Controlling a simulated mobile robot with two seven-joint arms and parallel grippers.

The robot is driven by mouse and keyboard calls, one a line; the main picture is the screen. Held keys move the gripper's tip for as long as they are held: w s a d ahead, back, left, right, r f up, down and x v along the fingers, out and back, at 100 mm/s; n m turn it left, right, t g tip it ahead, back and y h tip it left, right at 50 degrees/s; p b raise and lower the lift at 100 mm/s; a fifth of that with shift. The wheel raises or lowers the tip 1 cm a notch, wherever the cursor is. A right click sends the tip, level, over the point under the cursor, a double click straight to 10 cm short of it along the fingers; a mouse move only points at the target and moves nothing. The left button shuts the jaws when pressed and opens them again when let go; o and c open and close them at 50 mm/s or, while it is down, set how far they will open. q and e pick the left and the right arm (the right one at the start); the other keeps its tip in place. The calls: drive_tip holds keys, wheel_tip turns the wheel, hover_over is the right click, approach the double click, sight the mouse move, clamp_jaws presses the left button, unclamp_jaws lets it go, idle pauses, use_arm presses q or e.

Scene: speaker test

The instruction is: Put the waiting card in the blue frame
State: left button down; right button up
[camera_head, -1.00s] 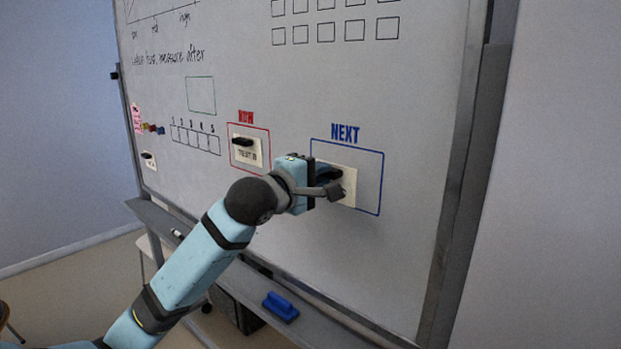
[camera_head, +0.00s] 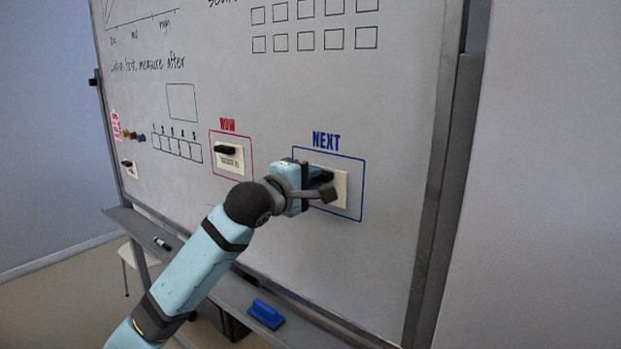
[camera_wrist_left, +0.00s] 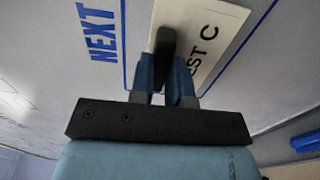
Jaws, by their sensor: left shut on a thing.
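The cream card (camera_head: 341,192) reads "...EST C" in the left wrist view (camera_wrist_left: 214,28). It lies against or very near the whiteboard, within the blue frame (camera_head: 362,190) under the blue word NEXT; contact with the board cannot be told. A black magnet handle (camera_wrist_left: 166,42) sits on the card. My left gripper (camera_head: 325,186) is shut on this handle, as the wrist view shows its fingers (camera_wrist_left: 166,78) around it. The gripper hides the card's left part and part of the frame's lower left in the head view. My right gripper is not in view.
A red frame (camera_head: 252,160) left of the blue one holds another card (camera_head: 229,164) with a black magnet. A third card (camera_head: 130,172) hangs at the board's left edge near small coloured magnets (camera_head: 134,136). A blue eraser (camera_head: 266,313) and a marker (camera_head: 162,243) lie on the tray.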

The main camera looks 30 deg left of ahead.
use_arm(q)
drive_tip(key=shift+w, duration=0.5)
idle(0.7)
drive_tip(key=c, duration=0.6)
unclamp_jaws()
drive_tip(key=shift+s, duration=0.15)
drive_tip(key=shift+s+a+p, duration=0.15)
drive_tip(key=shift+s+p, duration=0.2)
drive_tip(key=shift+s, duration=1.35)
drive_tip(key=shift+s+a+p, duration=0.1)
drive_tip(key=shift+s+p, duration=0.25)
drive_tip(key=shift+s, duration=1.35)
